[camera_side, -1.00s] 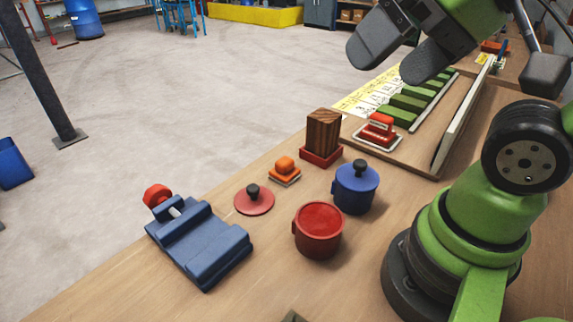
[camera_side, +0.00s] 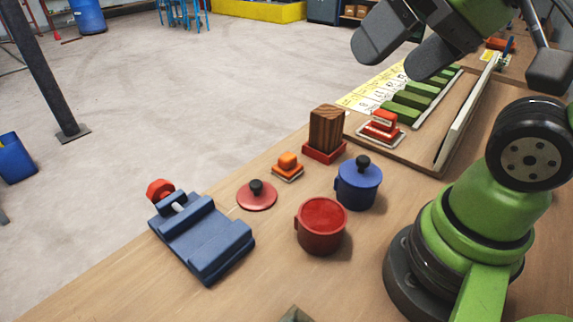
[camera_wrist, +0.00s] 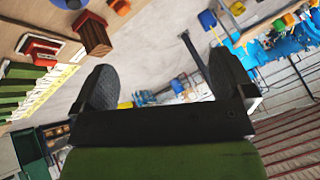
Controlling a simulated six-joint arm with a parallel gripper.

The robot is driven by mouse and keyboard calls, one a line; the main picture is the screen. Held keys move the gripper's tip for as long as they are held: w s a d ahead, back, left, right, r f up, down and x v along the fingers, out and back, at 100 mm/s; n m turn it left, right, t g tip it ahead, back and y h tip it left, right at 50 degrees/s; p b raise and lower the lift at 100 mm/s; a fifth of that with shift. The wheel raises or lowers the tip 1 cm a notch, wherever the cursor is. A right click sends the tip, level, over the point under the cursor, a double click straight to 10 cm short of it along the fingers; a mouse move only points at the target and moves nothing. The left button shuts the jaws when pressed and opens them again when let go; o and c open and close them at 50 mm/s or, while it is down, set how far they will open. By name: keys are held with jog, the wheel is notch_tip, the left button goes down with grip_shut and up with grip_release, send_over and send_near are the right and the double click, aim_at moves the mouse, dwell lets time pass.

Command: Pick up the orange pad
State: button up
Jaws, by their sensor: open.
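The orange pad (camera_side: 287,161) is a small orange block sitting on a pale-edged orange base on the wooden bench. It stands between the red lid and the wooden block. In the wrist view an orange piece (camera_wrist: 121,6) shows at the top edge, partly cut off. My gripper (camera_side: 408,50) is open and empty, high above the far right part of the bench. It is well apart from the pad, up and to its right. In the wrist view my gripper (camera_wrist: 165,80) has its two dark fingers spread wide with nothing between them.
A wooden block (camera_side: 326,128) on a red base, a red lid (camera_side: 257,197), an open red pot (camera_side: 321,230) and a lidded blue pot (camera_side: 358,187) surround the pad. A blue vise (camera_side: 200,240) is front left. A red piece (camera_side: 380,123) and green blocks (camera_side: 410,103) lie behind.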

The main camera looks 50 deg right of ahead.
jog(key=shift+c, duration=1)
